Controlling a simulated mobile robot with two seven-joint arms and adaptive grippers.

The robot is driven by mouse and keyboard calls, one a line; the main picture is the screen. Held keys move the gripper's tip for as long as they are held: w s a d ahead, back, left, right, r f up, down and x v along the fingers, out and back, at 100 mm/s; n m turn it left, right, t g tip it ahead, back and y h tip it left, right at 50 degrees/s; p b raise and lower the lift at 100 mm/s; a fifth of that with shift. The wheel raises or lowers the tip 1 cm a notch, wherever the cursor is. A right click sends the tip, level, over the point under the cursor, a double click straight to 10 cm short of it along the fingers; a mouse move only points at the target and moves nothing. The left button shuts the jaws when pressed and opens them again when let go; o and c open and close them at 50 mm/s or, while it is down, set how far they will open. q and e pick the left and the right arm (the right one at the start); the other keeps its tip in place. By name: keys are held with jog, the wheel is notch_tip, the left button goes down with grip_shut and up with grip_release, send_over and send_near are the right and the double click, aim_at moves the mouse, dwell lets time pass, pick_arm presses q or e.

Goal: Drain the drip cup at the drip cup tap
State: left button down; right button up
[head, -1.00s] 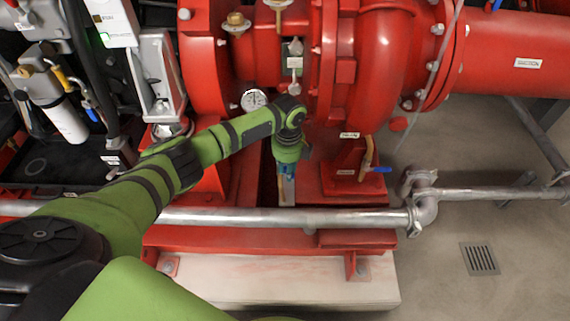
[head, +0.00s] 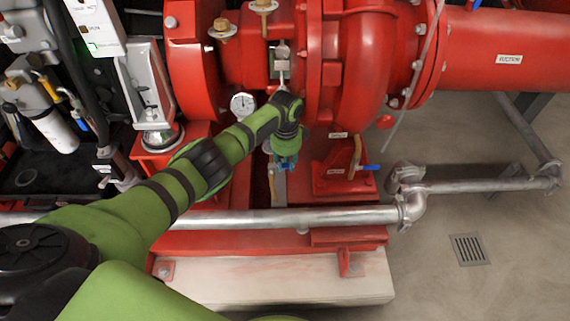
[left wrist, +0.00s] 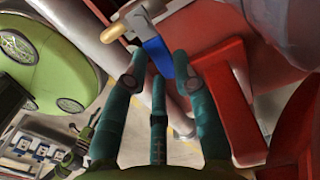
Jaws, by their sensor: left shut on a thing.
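My left gripper (head: 285,162) points down beside the red pump, below the gauge. In the left wrist view its teal fingers (left wrist: 157,72) close around a blue tap lever (left wrist: 155,56), and it is shut on that lever. The brass and grey tap body (left wrist: 120,27) shows beyond the fingertips. In the head view the fingers hide most of what they hold. A brass tap with a blue lever (head: 371,167) stands at the red pedestal, right of my gripper. I cannot tell the drip cup itself apart. My right gripper is not in view.
A grey pipe (head: 300,217) runs across in front of the pump. The pressure gauge (head: 243,104) is left of my gripper. The red pump casing (head: 365,60) is close behind. Clear floor with a drain grate (head: 469,249) lies at right.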

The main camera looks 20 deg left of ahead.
aim_at(286, 165)
pick_arm(q)
jog(key=shift+w+f+n, duration=0.1)
jog(key=shift+n, duration=0.4)
jog(key=c, duration=1)
grip_release()
jog(key=shift+w, duration=0.1)
jog(key=shift+r, duration=4.1)
